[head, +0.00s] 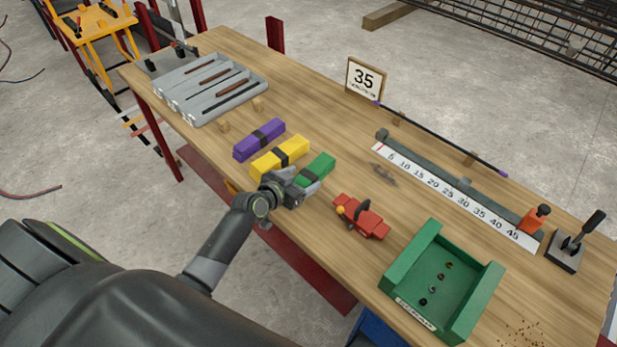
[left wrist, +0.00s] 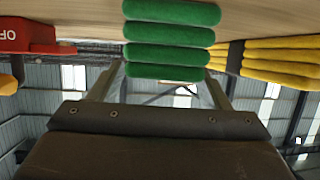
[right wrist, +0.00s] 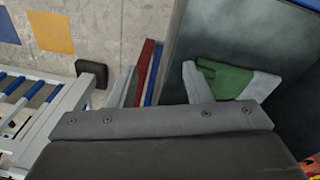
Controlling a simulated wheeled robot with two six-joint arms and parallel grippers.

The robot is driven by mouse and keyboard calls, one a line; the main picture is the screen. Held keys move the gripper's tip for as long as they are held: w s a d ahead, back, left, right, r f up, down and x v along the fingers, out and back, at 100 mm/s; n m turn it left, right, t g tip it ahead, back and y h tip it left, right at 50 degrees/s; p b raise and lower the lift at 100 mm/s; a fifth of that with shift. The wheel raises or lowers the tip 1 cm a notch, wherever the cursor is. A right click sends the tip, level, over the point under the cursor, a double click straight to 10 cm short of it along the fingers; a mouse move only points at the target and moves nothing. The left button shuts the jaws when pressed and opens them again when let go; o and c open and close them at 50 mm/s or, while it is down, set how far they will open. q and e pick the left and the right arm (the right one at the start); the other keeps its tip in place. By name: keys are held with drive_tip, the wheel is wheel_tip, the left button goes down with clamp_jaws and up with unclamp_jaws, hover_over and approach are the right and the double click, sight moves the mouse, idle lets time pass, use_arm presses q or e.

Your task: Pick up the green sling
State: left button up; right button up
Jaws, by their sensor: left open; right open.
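The green sling (head: 318,168) lies folded on the wooden table, with a dark band around its middle, beside the yellow sling (head: 280,157). My left gripper (head: 303,184) is open at the near end of the green sling and covers part of it in the head view. In the left wrist view the green sling (left wrist: 170,40) shows as stacked folds in front of and between the spread fingers (left wrist: 165,88); I cannot tell if they touch it. My right gripper (right wrist: 162,88) is open and empty in the right wrist view, away from the slings.
A purple sling (head: 259,139) lies beyond the yellow one. A red tool (head: 362,217) and a green tray (head: 484,304) stand to the right. A grey tray (head: 240,97) is at the far left. A dark blue bin-like surface (right wrist: 285,30) is near my right gripper, with green material (right wrist: 228,80) inside.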

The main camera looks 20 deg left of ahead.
use_arm(q)
drive_tip(key=shift+x, duration=1.1)
drive_tip(key=c, duration=1.4)
